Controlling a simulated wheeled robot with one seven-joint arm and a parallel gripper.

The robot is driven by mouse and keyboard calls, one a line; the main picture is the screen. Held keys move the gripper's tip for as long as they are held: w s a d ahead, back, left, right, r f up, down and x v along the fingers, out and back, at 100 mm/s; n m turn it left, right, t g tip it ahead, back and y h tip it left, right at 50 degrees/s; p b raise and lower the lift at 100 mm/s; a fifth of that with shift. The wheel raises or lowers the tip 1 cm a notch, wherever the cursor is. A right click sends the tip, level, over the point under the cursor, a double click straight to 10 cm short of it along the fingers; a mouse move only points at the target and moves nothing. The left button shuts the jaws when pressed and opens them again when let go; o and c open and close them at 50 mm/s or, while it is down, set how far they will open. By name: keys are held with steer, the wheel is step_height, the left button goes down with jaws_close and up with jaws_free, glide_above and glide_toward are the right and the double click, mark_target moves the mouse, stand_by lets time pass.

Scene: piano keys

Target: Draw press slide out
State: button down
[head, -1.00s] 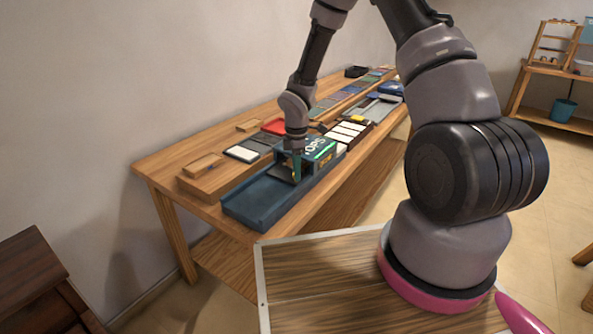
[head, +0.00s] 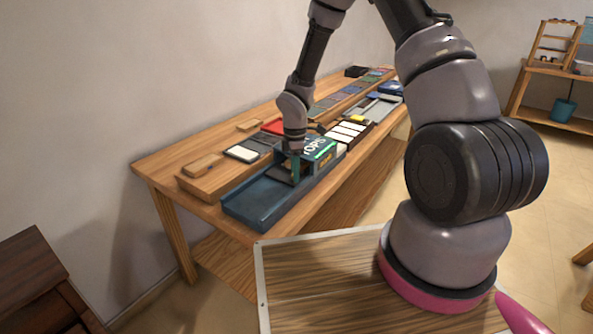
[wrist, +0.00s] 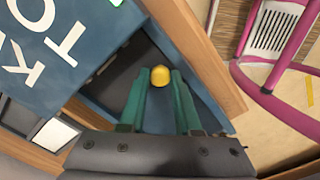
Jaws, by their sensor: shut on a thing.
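A blue press with white lettering on its box (head: 319,150) stands on the long wooden bench. Its low blue tray (head: 250,207) extends toward the near left end. A dark slide plate (head: 281,175) shows in the tray, by the mouth of the box. In the wrist view, the lettered box (wrist: 62,45) is at upper left, and a yellow knob (wrist: 160,77) sits between the green fingertips. My gripper (head: 295,172) reaches down at the box's mouth, shut on the knob; the fingertips also show in the wrist view (wrist: 161,73). The head view hides the knob.
The wooden bench (head: 158,163) carries a raised shelf with dark tiles and a wooden block (head: 202,164) behind the press. A rack of white keys (head: 346,132) stands just right of the box. The tray's near left part is clear.

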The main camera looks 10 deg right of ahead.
steer(key=s+a, duration=1.3)
steer(key=shift+a, duration=0.15)
steer(key=shift+s, duration=0.1)
steer(key=c, duration=0.6)
jaws_free()
steer(key=shift+s+a, duration=0.1)
steer(key=shift+r, duration=0.15)
step_height(320, 180, up, 11)
steer(key=shift+f, duration=0.2)
